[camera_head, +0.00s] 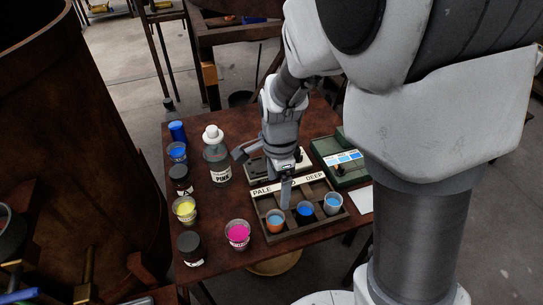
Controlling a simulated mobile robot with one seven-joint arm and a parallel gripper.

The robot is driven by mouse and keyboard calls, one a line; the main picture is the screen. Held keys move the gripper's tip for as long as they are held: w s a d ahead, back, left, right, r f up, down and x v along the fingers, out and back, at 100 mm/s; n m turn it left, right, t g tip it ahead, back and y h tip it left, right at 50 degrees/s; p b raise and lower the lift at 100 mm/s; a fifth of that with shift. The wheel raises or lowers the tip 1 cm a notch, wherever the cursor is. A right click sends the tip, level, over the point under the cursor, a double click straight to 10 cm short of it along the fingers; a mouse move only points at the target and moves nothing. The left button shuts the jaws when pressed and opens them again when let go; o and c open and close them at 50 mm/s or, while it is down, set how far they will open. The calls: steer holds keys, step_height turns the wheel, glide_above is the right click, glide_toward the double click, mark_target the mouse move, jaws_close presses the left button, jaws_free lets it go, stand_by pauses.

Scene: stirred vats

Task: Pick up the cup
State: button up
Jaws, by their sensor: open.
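Several cups stand on the brown table (215,262), and I cannot tell which one is meant. Three with blue contents sit in the front row of a wooden tray (262,240): a left cup with a reddish-brown side (275,226), a darker blue cup (305,214) and a light blue cup (332,206). A magenta cup (237,238), a yellow cup (184,210) and a blue cup (177,154) stand left of the tray. My gripper (286,200) points down over the tray, just behind the left and middle tray cups. It is open and holds nothing visible.
A white-capped bottle labelled PINK (217,165) stands behind the tray's left side. Dark jars (190,249) and a blue container (177,131) line the table's left edge. A green case (341,165) lies behind right. A large rusty vat (80,130) stands left of the table.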

steer(key=b, duration=0.2)
glide_toward(275, 218)
steer(key=s+f, duration=0.1)
steer(key=s, duration=0.1)
steer(key=shift+f+b, duration=0.35)
steer(key=shift+f, duration=2.55)
steer(key=c, duration=1.5)
steer(key=shift+o, duration=0.2)
steer(key=shift+r, duration=0.15)
